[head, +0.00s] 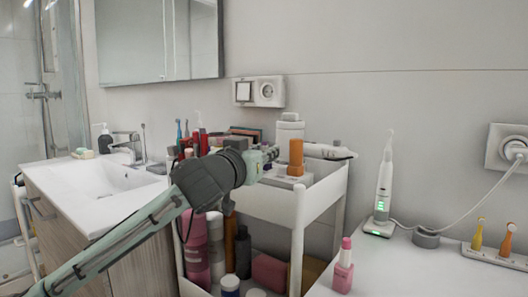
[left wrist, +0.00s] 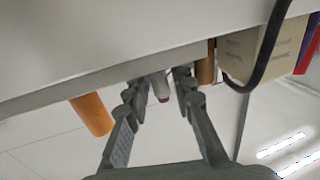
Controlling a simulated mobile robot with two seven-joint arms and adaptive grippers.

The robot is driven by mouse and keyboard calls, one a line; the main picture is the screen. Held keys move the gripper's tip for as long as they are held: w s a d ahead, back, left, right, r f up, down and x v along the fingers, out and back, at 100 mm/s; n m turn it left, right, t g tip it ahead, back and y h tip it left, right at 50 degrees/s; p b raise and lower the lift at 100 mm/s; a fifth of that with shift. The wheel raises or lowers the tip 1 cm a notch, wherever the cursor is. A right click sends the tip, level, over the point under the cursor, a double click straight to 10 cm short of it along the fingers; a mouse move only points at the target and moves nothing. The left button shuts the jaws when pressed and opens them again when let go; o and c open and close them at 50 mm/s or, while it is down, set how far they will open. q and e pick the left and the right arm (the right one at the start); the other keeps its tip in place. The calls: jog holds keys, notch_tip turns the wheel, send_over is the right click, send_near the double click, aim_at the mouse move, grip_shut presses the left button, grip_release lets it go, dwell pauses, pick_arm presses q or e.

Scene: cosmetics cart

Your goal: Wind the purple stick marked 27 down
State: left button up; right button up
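My left gripper (head: 268,155) is over the top tray of the white cart, pointing right. In the left wrist view its two fingers (left wrist: 161,84) stand apart. A pale stick with a purple end (left wrist: 163,97) shows between their tips. It fills most of the gap, and I cannot tell whether the fingers press on it or only stand around it. No number 27 is readable, so I cannot confirm its marking. In the head view I cannot make out this stick at the gripper. My right gripper is not in view.
The cart (head: 270,207) holds several cosmetics close around the gripper, including an orange stick (head: 296,157) and a white bottle (head: 289,133). The sink (head: 100,190) is at left.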

pick_arm(q)
jog(key=shift+w, duration=0.1)
grip_shut()
jog(key=shift+h, duration=0.3)
jog(key=shift+a+f+m+g+h, duration=0.1)
jog(key=shift+m+g+h, duration=0.4)
jog(key=shift+m+h, duration=0.3)
jog(key=shift+m+g+h, duration=1.4)
jog(key=shift+m+h, duration=0.1)
jog(key=shift+h, duration=0.4)
grip_release()
